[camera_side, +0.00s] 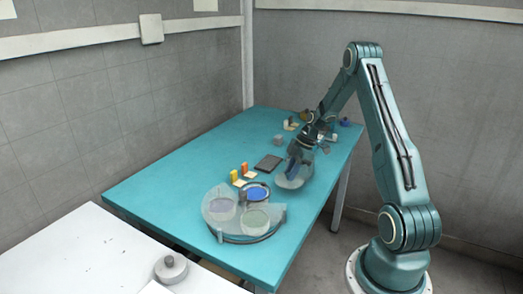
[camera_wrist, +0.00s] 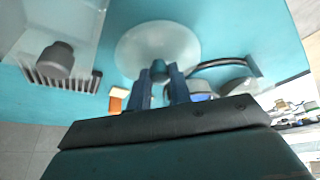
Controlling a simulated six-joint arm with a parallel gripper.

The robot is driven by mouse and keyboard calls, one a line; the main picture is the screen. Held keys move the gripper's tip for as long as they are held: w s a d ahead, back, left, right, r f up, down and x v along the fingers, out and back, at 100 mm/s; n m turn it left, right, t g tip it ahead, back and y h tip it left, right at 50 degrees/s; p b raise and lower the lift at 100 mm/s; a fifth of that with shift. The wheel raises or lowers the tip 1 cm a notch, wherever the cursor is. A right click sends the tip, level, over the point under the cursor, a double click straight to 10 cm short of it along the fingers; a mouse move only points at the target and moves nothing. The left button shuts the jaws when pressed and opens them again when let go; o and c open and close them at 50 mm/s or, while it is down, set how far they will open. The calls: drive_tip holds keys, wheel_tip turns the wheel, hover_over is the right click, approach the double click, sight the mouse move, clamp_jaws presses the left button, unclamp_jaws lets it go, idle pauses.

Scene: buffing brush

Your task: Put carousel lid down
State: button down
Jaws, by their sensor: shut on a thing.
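My gripper (camera_side: 294,160) is shut on a clear round lid (camera_side: 291,182), which hangs tilted below it over the right side of the teal table. In the wrist view my fingers (camera_wrist: 160,85) close around the lid's small middle knob, and the pale disc (camera_wrist: 157,38) spreads beyond them. The round carousel (camera_side: 243,239) stands apart from the lid, at the table's front. It holds round dishes under a clear cover; a blue dish (camera_side: 257,192) shows at its back. Part of the carousel, with a curved dark rim (camera_wrist: 231,62), shows in the wrist view.
Orange and yellow blocks (camera_side: 235,175) stand behind the carousel, and a dark flat tray (camera_side: 269,163) lies further back. Small objects crowd the table's far end. A white table (camera_side: 75,255) with a grey knobbed piece (camera_side: 171,268) is at front left. The teal table's left part is clear.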

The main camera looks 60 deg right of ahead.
drive_tip(key=shift+f, duration=1.5)
drive_tip(key=shift+f, duration=0.1)
drive_tip(key=c, duration=1.3)
unclamp_jaws()
drive_tip(key=v, duration=1.2)
drive_tip(key=shift+a, duration=0.1)
